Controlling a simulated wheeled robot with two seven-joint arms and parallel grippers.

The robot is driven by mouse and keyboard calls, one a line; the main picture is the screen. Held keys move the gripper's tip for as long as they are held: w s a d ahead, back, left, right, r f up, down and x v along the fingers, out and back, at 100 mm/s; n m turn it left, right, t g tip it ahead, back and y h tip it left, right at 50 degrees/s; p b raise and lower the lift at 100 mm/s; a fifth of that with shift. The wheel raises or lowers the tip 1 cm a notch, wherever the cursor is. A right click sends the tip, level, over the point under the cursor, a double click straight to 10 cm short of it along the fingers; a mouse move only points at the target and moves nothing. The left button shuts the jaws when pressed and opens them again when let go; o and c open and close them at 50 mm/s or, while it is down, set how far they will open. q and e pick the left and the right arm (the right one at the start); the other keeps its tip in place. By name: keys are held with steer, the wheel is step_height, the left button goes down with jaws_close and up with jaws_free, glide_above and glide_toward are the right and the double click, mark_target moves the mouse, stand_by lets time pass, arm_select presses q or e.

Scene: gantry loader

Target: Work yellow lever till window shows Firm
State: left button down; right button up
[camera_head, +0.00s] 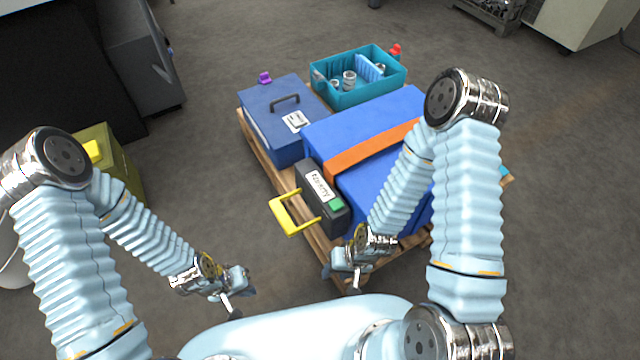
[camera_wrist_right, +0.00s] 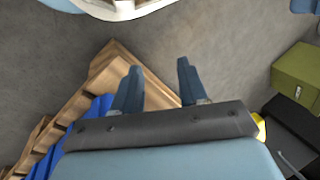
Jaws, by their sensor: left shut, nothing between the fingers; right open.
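The yellow lever (camera_head: 288,214) is a U-shaped handle sticking out to the left from a black box (camera_head: 313,181) at the pallet's front left edge. The box has a white label (camera_head: 321,186) whose writing I cannot read surely, and a green patch (camera_head: 337,205). An orange strap (camera_head: 372,150) runs over a large blue case. My left gripper (camera_head: 237,300) is shut and empty, below and left of the lever. My right gripper (camera_head: 341,283) is open and empty by the pallet's front corner, below the box. Its spread fingers (camera_wrist_right: 157,80) show in the right wrist view.
The wooden pallet (camera_head: 258,157) carries the large blue case (camera_head: 343,123), a blue toolbox (camera_head: 277,128) with a handle and a teal crate (camera_head: 344,100) with parts. An olive box (camera_head: 122,165) stands at left. Floor between it and the pallet is clear.

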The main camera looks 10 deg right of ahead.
steer(key=shift+c, duration=0.4)
jaws_close()
stand_by(1.3)
